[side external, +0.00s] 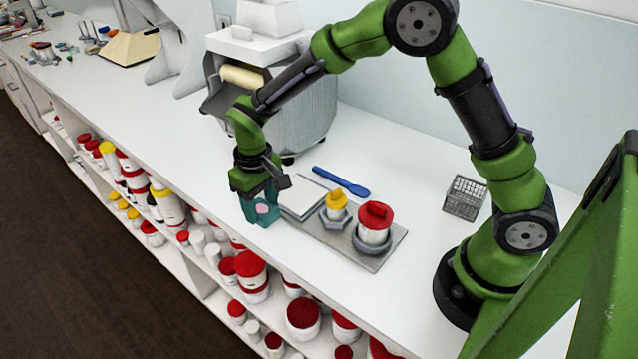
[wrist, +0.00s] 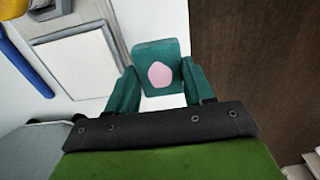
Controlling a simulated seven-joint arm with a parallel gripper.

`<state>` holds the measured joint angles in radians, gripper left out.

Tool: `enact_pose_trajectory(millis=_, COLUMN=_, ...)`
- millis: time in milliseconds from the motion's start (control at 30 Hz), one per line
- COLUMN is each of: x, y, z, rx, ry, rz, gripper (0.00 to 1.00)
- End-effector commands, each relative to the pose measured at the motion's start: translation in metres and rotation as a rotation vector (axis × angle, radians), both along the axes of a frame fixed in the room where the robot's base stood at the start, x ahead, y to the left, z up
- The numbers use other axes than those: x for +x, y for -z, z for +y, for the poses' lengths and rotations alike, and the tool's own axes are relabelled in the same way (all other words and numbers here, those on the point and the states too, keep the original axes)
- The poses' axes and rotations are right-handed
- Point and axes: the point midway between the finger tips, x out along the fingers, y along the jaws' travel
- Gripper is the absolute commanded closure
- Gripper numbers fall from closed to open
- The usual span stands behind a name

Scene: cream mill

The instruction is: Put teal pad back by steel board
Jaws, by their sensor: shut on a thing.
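The teal pad is a small block with a pink spot (wrist: 160,76); it also shows in the side external view (side external: 262,208). My gripper (side external: 264,215) is shut on it, with teal fingers on both sides in the wrist view (wrist: 152,88). It holds the pad near the counter's front edge, just left of the steel board (side external: 376,262). The gap below the pad cannot be told. The steel board lies flat on the counter and carries a yellow-lidded jar (side external: 337,206) and a red-lidded jar (side external: 375,222), each in a grey hexagonal or round holder.
A white square plate (side external: 303,197) lies at the board's left end. A blue spatula (side external: 341,182) lies behind the board, and a wire basket (side external: 465,198) stands to the right. A grey mill (side external: 300,105) stands behind my gripper. Shelves with several jars run below the counter edge.

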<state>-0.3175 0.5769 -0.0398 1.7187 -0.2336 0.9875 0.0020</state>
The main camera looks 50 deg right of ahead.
Motion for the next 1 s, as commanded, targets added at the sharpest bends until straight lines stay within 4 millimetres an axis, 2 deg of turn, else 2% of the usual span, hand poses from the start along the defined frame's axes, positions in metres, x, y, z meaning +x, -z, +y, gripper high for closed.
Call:
enact_pose_trajectory(millis=233, x=0.0, y=0.033, z=0.0, rx=0.0, ry=0.0, rz=0.002, gripper=0.77)
enact_pose_trajectory(millis=633, x=0.0, y=0.039, z=0.0, rx=0.0, ry=0.0, rz=0.001, gripper=0.77)
enact_pose_trajectory(millis=667, x=0.0, y=0.039, z=0.0, rx=0.0, ry=-0.001, rz=0.001, gripper=0.47)
enact_pose_trajectory(millis=700, x=0.0, y=0.039, z=0.0, rx=0.0, ry=0.0, rz=0.0, gripper=0.41)
enact_pose_trajectory(millis=733, x=0.0, y=0.039, z=0.0, rx=0.0, ry=0.0, rz=0.0, gripper=0.38)
enact_pose_trajectory(millis=1000, x=0.0, y=0.038, z=0.0, rx=0.0, ry=-0.001, rz=0.0, gripper=0.38)
